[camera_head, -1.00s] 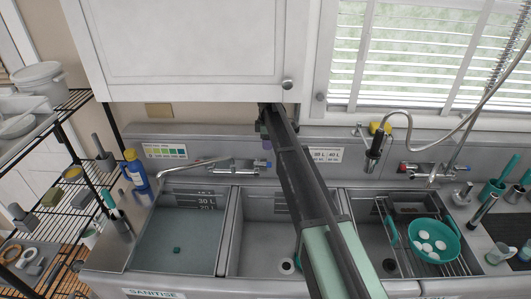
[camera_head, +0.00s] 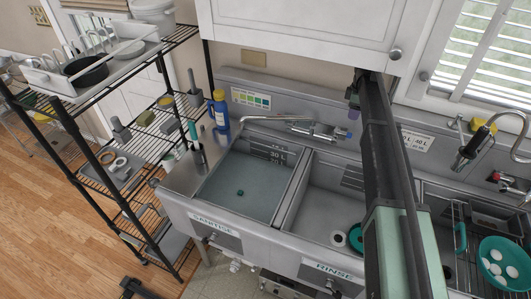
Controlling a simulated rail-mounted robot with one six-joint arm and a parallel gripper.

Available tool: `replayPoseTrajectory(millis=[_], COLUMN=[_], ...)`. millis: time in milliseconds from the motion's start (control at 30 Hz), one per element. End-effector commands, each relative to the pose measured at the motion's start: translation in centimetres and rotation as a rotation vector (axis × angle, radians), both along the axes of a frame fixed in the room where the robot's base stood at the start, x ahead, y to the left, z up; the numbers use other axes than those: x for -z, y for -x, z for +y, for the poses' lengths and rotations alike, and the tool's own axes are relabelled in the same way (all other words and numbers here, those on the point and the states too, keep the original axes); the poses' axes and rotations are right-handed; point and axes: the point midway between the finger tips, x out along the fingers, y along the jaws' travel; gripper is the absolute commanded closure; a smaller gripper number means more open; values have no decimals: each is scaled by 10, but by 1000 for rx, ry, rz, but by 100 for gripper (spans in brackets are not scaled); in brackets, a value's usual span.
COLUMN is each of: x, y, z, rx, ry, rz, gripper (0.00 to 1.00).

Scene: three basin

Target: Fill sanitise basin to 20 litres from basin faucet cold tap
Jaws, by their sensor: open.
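The sanitise basin (camera_head: 207,218), left of the sinks, has a "SANITISE" label on its front and litre marks, 30 L among them, on its back wall. Its floor looks pale blue-green, with a small teal plug (camera_head: 240,193); I cannot tell the water depth. The basin faucet (camera_head: 315,130) is on the back wall, its spout (camera_head: 262,119) reaching left over the basin. Its blue-ended cold tap (camera_head: 349,135) is at the right end. I see no clear stream. My gripper (camera_head: 353,96) is small and partly hidden at the arm's far end, open, above and right of the cold tap.
The rinse basin (camera_head: 300,238) is in the middle. The right basin holds a rack and a teal bowl (camera_head: 503,262) of white items. A wire shelf (camera_head: 105,165) stands left, a blue bottle (camera_head: 220,108) behind. A white cabinet (camera_head: 300,35) overhangs the sinks.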

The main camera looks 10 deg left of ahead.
Motion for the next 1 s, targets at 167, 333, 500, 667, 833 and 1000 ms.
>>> replayPoseTrajectory(millis=[167, 333, 500, 667, 833, 1000], x=[0, 0, 0, 10, 43, 85], y=[0, 0, 1, 1, 1, 1], z=[0, 0, 0, 0, 0, 0], rx=[0, 0, 15, 15, 15, 15], ry=[0, 0, 0, 0, 0, 0], rz=[0, 0, 0, 0, 0, 0], gripper=[49, 49, 49, 49, 49, 49])
